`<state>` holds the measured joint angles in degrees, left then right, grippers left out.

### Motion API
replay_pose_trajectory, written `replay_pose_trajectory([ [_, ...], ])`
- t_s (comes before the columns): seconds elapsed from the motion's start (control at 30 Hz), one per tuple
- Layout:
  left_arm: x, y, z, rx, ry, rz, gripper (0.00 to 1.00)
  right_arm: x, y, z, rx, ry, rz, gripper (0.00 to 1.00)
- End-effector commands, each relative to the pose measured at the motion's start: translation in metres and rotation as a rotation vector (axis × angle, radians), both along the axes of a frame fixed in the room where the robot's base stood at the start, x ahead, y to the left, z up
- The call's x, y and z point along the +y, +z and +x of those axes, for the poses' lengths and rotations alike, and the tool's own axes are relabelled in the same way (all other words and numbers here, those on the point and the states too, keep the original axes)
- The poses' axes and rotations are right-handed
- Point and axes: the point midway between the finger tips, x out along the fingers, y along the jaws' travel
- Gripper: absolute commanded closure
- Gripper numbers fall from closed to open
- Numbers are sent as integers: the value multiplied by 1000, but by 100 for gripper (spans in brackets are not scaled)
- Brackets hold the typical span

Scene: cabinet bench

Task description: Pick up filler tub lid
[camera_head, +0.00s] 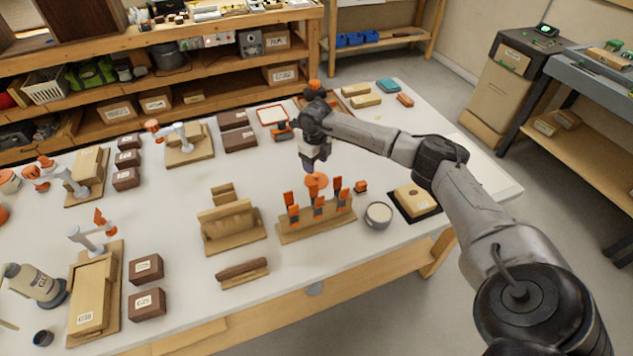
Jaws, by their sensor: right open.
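A small round tub (378,215) with a pale top stands near the front edge of the bench, right of the clamp rack. An orange round disc (317,180) shows just behind the rack; it may be the filler tub lid, but it is too small to be sure. My right gripper (309,167) points down over the bench, open, close above and behind this disc. I cannot tell whether it touches the disc. Its fingertips are small and dark here. My left gripper is not in view.
A wooden rack (318,226) with several orange clamps stands in front of my right gripper. A wooden block on a dark mat (416,202) lies right of the tub. A white tray with an orange rim (272,114) lies behind. The bench's right end is mostly clear.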

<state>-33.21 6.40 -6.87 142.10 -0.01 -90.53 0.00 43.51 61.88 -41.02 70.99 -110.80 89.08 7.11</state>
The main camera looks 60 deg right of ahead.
Motion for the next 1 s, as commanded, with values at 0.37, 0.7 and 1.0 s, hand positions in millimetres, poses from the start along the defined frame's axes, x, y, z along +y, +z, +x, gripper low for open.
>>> replay_pose_trajectory([
  [0.37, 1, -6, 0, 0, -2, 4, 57, -1, -18, -1, 0, 0, -1, 43],
  [0.7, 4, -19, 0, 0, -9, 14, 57, -3, -59, -3, 0, 0, 1, 43],
  [1.0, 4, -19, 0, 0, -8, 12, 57, -4, -62, -3, -1, 0, -1, 45],
])
